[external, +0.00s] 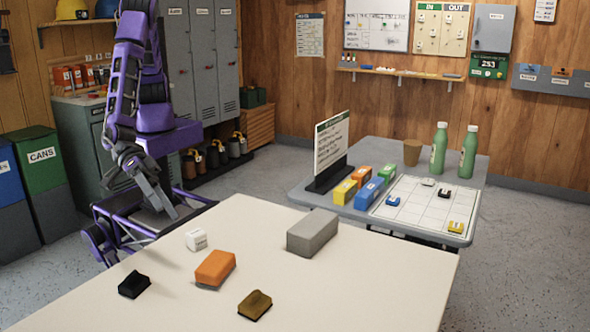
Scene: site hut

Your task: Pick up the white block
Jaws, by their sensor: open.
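The white block (196,239) is a small cube with faint dark marks on its front face. It rests on the near cream table (330,300), toward the back left edge. My gripper (172,212) hangs at the end of the purple arm, pointing down at the back edge of the table. It is open and empty, to the left of and behind the white block, apart from it. The exact gap between fingers and block is hard to judge from this view.
Near the white block lie an orange block (215,267), a black block (134,284), a brown block (255,305) and a larger grey block (312,233). A grey table (470,180) behind holds bottles (439,147), coloured boxes and a sign (331,143). The cream table's right front is clear.

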